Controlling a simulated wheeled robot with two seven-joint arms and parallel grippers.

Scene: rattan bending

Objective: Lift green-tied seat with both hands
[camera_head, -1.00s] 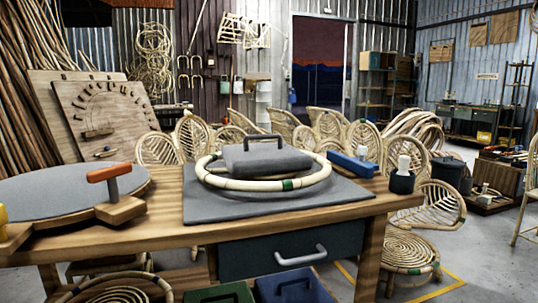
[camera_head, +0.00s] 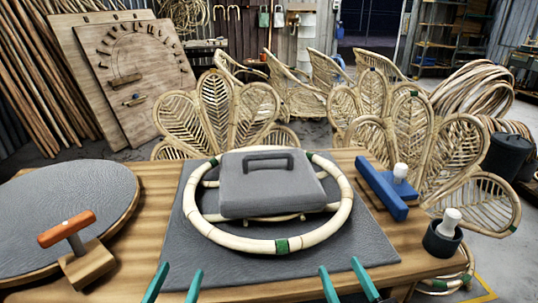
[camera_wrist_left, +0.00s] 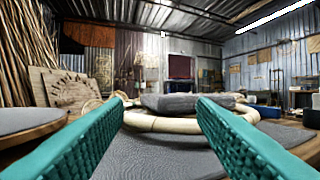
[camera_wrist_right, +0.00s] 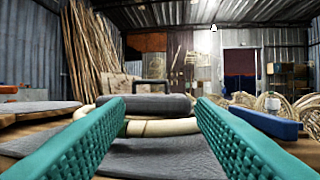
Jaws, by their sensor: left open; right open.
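The seat is a pale rattan ring with green ties (camera_head: 246,241), lying on a dark grey mat (camera_head: 355,245) on the wooden table. One green tie faces me at the ring's near side. A grey block with a dark handle (camera_head: 268,190) rests over the ring's middle and hides part of it. My left gripper (camera_head: 180,270) is open and empty at the mat's near edge, short of the ring. My right gripper (camera_head: 340,264) is open and empty, also short of the ring. The ring shows ahead between the fingers in the left wrist view (camera_wrist_left: 160,122) and the right wrist view (camera_wrist_right: 160,127).
A round grey-topped board (camera_head: 70,205) and an orange-handled wooden tool (camera_head: 82,250) are at left. A blue tool (camera_head: 380,190) and a dark cup with a white-topped item (camera_head: 443,240) stand at right. Rattan chairs (camera_head: 215,115) are behind the table.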

